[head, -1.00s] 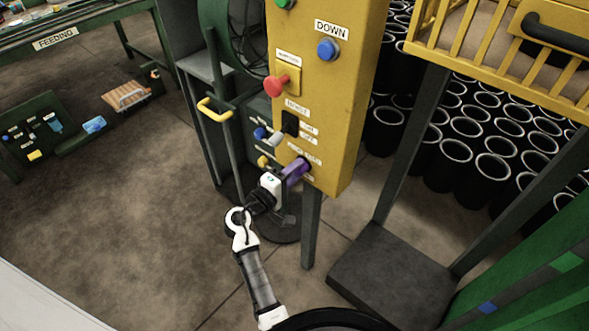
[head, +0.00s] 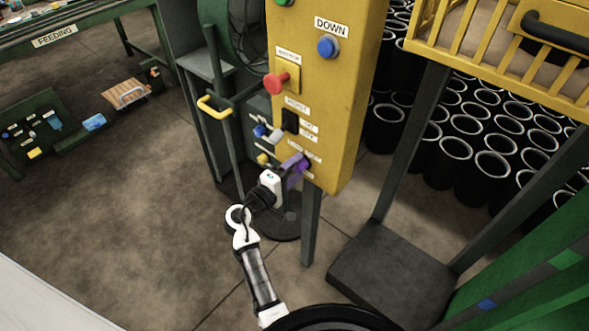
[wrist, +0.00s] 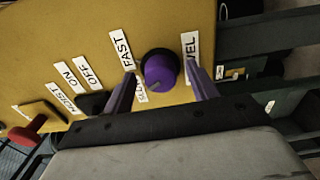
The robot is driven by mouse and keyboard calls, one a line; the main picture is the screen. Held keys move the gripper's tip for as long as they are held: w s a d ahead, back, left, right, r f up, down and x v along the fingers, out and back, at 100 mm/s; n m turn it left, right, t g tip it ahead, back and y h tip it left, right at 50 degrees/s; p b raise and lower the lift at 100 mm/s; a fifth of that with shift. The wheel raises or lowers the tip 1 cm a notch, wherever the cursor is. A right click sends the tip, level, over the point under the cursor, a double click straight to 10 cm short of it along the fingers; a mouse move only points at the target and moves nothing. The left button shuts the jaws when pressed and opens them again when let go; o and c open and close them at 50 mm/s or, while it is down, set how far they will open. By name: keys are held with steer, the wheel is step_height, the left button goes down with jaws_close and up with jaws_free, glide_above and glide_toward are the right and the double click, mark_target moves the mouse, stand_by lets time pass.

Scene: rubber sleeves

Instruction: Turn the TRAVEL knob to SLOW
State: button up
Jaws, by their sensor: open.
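The TRAVEL knob (wrist: 160,69) is purple with a grey pointer mark and sits on the yellow control panel (wrist: 60,30). In the wrist view it lies between the two purple fingers of my gripper (wrist: 161,88), with a gap on each side. A FAST label (wrist: 122,51) is left of the knob; the SLOW label (wrist: 141,88) is partly hidden by the left finger. The TRAVEL label (wrist: 191,58) is partly covered by the right finger. In the head view my gripper (head: 293,171) is at the panel's lower part, by the knob (head: 304,164).
Above the knob in the head view are a black HOIST switch (head: 290,121), a red emergency button (head: 276,82) and a blue DOWN button (head: 328,47). A yellow handle (head: 214,107) is at left.

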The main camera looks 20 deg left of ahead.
steer(key=b+v, duration=0.3)
steer(key=v, duration=1)
steer(key=shift+s+b, duration=0.4)
steer(key=shift+a, duration=0.1)
